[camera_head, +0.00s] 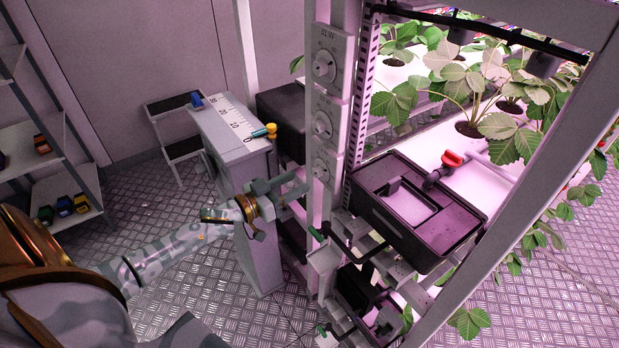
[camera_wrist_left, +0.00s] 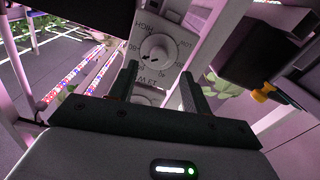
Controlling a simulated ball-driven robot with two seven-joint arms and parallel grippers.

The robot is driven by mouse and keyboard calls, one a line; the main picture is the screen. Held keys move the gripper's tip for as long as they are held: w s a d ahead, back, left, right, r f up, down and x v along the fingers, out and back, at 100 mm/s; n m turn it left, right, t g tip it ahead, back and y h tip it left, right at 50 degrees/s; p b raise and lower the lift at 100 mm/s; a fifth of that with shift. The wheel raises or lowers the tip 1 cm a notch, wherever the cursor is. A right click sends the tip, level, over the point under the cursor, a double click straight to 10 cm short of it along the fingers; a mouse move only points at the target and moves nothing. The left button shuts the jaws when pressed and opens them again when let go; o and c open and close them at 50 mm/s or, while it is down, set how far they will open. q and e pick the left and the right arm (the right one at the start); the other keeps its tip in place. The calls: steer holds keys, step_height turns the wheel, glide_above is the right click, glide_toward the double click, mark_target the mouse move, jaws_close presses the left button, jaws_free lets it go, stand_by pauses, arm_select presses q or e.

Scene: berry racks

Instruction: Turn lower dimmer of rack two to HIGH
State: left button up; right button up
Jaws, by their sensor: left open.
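A rack post in the head view carries a column of pale dimmer plates with round white knobs: an upper dimmer (camera_head: 324,66), a middle dimmer (camera_head: 322,124) and a lower dimmer (camera_head: 319,169). My left gripper (camera_head: 302,188) is beside the post, close to the lower dimmer; contact cannot be told. In the left wrist view, my left gripper (camera_wrist_left: 158,80) is open, with a dark finger on each side. A dimmer knob (camera_wrist_left: 158,50) with HIGH lettering on its plate shows ahead, beyond the fingertips. Another knob is partly hidden low between the fingers. My right gripper is out of view.
A black lidded tank (camera_head: 420,205) with a red valve (camera_head: 452,158) stands right of the post. Strawberry plants (camera_head: 490,100) fill the rack. A grey cabinet (camera_head: 255,250) stands close behind my left wrist. Shelves (camera_head: 60,190) with small coloured items stand left.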

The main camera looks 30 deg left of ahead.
mark_target(315, 174)
arm_select(q)
steer(key=x, duration=0.5)
steer(key=shift+w+d+b, duration=0.1)
steer(key=shift+b, duration=0.2)
steer(key=shift+c, duration=0.3)
steer(key=c, duration=0.9)
steer(key=shift+c, duration=0.2)
